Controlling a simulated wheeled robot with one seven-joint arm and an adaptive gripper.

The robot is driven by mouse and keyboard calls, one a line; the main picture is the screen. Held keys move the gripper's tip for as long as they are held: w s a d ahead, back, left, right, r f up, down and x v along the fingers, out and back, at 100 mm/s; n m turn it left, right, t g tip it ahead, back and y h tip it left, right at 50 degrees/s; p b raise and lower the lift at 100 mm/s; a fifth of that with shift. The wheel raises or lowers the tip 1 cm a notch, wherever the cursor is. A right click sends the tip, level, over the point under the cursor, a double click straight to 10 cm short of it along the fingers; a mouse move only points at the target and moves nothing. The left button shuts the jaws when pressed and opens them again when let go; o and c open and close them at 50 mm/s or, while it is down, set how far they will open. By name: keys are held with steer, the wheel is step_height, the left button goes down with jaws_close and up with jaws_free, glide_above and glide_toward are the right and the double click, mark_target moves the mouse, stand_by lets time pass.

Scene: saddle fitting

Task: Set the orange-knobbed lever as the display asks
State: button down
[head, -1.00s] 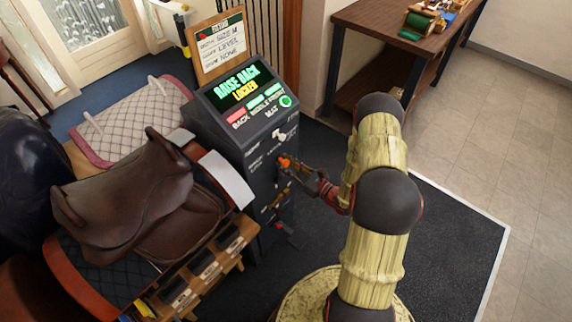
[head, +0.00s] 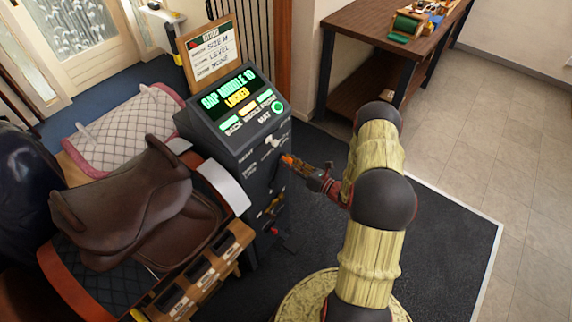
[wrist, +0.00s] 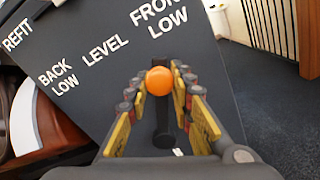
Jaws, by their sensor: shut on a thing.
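In the head view my gripper (head: 292,162) reaches the console's right side from the right and partly hides the knob. In the wrist view the panel reads REFIT, BACK LOW, LEVEL and FRONT LOW; the knob lies below the gap between LEVEL and FRONT LOW. The display (head: 230,91) appears to read "GAP MIDDLE 10" and "LOCKED".
A brown saddle (head: 125,205) sits on a stand left of the console. A clipboard (head: 211,52) behind the display shows SIZE M, LEVEL and NONE. A round green button (head: 278,107) is lit. A wooden table (head: 365,22) stands behind; dark mat (head: 455,225) is clear at right.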

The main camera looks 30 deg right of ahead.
steer(key=shift+d, duration=0.1)
steer(key=c, duration=1.6)
jaws_free()
steer(key=shift+o, duration=0.2)
steer(key=v, duration=1.2)
